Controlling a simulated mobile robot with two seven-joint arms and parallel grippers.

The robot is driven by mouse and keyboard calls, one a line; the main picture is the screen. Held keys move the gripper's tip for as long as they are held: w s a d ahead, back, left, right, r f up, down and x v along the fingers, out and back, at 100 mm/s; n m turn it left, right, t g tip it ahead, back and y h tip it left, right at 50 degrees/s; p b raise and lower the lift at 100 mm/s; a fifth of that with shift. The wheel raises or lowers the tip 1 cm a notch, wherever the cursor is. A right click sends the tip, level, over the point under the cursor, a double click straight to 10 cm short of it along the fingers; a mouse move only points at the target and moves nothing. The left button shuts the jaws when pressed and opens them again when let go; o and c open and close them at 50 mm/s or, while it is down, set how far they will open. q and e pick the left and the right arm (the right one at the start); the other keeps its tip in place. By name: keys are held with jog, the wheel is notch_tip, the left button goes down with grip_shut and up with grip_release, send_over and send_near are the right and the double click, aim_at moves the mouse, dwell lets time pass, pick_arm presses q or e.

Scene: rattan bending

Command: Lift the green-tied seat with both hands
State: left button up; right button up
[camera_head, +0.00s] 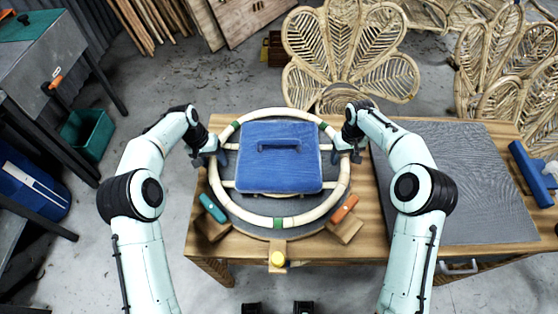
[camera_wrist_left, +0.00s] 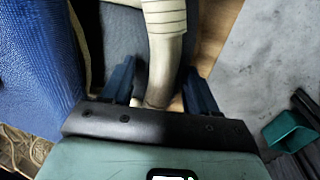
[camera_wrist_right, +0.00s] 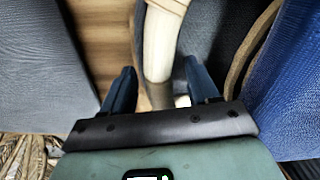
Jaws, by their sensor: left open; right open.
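The seat is a round pale rattan ring (camera_head: 343,187) with green ties, lying on a dark round board on the wooden table. A blue block with a handle (camera_head: 280,172) sits inside the ring across pale crossbars. My left gripper (camera_head: 219,157) is at the ring's left side, and in the left wrist view its open fingers (camera_wrist_left: 160,88) straddle the rattan pole. My right gripper (camera_head: 340,155) is at the ring's right side, and in the right wrist view its open fingers (camera_wrist_right: 160,90) straddle the pole there. Neither gripper is closed on the ring.
A teal-handled clamp (camera_head: 212,208) and an orange-handled clamp (camera_head: 345,208) stand at the ring's front, with a yellow knob (camera_head: 278,258) between them. A dark mat (camera_head: 450,190) covers the table's right. Woven rattan chair backs (camera_head: 350,55) stand behind the table.

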pick_arm(q)
jog(key=shift+d+f, duration=0.1)
jog(key=shift+f, duration=0.35)
pick_arm(e)
jog(key=shift+f, duration=0.45)
pick_arm(q)
grip_shut()
pick_arm(e)
grip_shut()
pick_arm(q)
jog(key=shift+w+r, duration=0.1)
jog(key=shift+r, duration=0.1)
pick_arm(e)
jog(key=shift+r, duration=0.2)
